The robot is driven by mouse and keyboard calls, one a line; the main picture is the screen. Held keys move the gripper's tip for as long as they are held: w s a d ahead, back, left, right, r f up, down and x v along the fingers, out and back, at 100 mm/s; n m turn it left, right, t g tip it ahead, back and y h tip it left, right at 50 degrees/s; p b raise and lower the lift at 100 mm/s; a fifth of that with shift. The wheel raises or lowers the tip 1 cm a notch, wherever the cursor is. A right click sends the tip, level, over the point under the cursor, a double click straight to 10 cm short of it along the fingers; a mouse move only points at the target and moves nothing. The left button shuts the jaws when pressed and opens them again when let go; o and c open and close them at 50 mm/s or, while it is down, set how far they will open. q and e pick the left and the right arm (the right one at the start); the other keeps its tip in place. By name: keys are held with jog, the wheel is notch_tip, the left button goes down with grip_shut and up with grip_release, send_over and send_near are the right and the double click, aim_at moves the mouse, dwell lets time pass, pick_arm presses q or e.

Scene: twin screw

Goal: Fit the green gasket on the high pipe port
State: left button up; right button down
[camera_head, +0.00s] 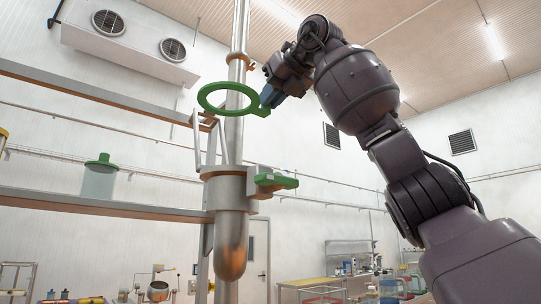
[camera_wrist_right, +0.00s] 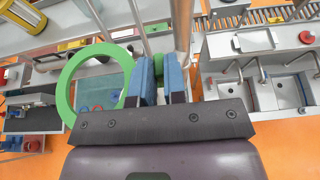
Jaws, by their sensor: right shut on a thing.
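The green gasket (camera_head: 203,100) is a flat ring with a small tab, held high in the head view. My right gripper (camera_head: 268,97) is shut on its tab side, to the right of the ring. The ring overlaps the tall steel pipe (camera_head: 234,140) in the picture. In the right wrist view the gasket (camera_wrist_right: 64,92) extends left of my blue fingers (camera_wrist_right: 160,80), and no pipe clearly shows through its opening. I cannot tell which part is the high port. My left gripper is not in view.
A copper collar (camera_head: 238,60) is above the gasket on the pipe. A steel fitting with a green part (camera_head: 276,182) is below. Horizontal beams (camera_head: 100,204) reach in from the left. A glass cylinder with a green cap (camera_head: 98,178) stands left. Benches are far behind.

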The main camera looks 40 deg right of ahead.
notch_tip(320, 180, down, 14)
jog(key=shift+r, duration=0.25)
dwell(0.5)
jog(key=shift+f+b, duration=0.45)
jog(key=shift+f, duration=0.1)
jog(key=c, duration=1.2)
grip_release()
